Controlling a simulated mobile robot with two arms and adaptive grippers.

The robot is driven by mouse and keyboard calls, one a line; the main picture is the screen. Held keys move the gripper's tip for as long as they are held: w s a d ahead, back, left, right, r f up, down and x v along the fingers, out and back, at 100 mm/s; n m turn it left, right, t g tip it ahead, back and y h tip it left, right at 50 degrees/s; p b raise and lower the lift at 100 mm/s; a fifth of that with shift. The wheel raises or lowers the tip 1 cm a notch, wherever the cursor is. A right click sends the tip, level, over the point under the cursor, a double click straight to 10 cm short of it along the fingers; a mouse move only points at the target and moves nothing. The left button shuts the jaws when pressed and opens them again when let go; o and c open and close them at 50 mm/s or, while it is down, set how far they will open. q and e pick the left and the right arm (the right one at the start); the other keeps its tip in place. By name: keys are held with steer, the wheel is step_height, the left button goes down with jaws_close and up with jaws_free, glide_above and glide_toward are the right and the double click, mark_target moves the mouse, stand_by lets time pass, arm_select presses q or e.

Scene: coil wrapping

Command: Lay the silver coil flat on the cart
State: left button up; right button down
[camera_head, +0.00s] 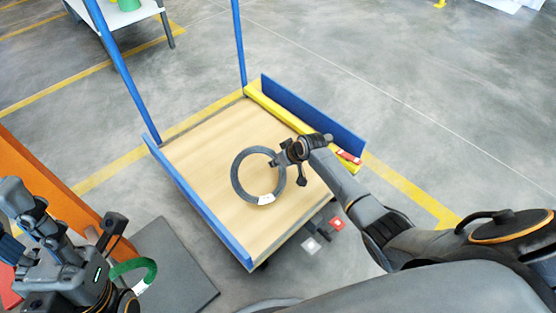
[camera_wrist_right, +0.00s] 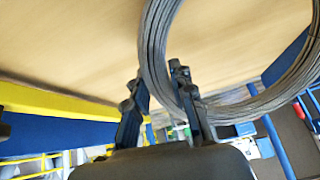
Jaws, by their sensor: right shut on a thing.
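The silver coil (camera_head: 235,178) is a dark grey ring of wire with a white tag, seen over the wooden deck of the cart (camera_head: 195,150). My right gripper (camera_head: 291,157) is shut on the coil's right upper side. In the right wrist view the coil (camera_wrist_right: 155,45) passes between the fingertips of my right gripper (camera_wrist_right: 158,85). Whether the coil touches the deck cannot be told. My left gripper (camera_head: 112,243) is at the lower left, away from the cart, beside a green coil (camera_head: 137,268); its finger gap is unclear.
The cart has blue side rails (camera_head: 200,205), a yellow bar (camera_head: 275,110) along its right side and two tall blue posts (camera_head: 122,75) at the far end. An orange panel (camera_head: 55,190) stands at left. A white table (camera_head: 128,18) with a green item is behind.

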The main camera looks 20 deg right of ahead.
steer(key=shift+w+r, duration=0.1)
steer(key=shift+r, duration=0.05)
steer(key=c, duration=1.1)
jaws_free()
steer(key=shift+o, duration=0.2)
steer(key=shift+s+f, duration=0.2)
steer(key=v, duration=1.2)
steer(key=shift+r, duration=0.2)
steer(key=shift+w+a, duration=0.15)
steer(key=shift+w, duration=0.05)
